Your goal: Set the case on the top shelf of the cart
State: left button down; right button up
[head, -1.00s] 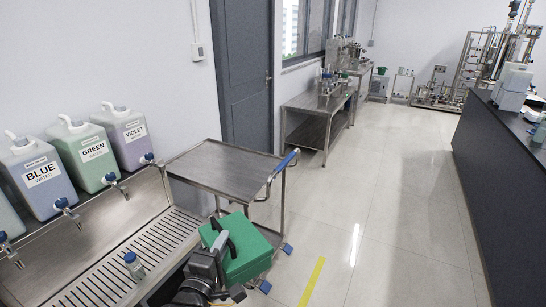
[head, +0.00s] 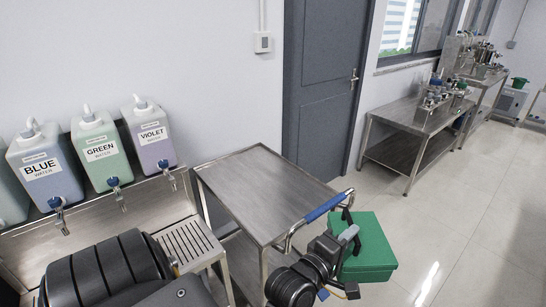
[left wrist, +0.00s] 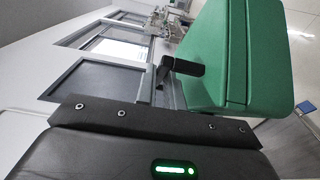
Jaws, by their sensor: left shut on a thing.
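The case is a green box (head: 371,248) with a black handle, right of the cart's blue push handle in the head view. My left gripper (head: 347,236) is shut on its handle and holds it up, apart from the cart's top. The case also fills the upper right of the left wrist view (left wrist: 235,55), with its black handle beside it. The cart (head: 262,190) is steel, and its top shelf is bare. A lower shelf shows partly beneath. My right gripper is not in view.
A steel sink bench (head: 150,215) with blue, green and violet water jugs (head: 98,150) stands left of the cart. A steel table (head: 405,118) with equipment stands beyond the grey door (head: 325,85). The floor at right is clear.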

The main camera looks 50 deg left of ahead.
aim_at(273, 193)
jog(key=u, duration=0.55)
jog(key=i, duration=1.35)
jog(key=u, duration=0.75)
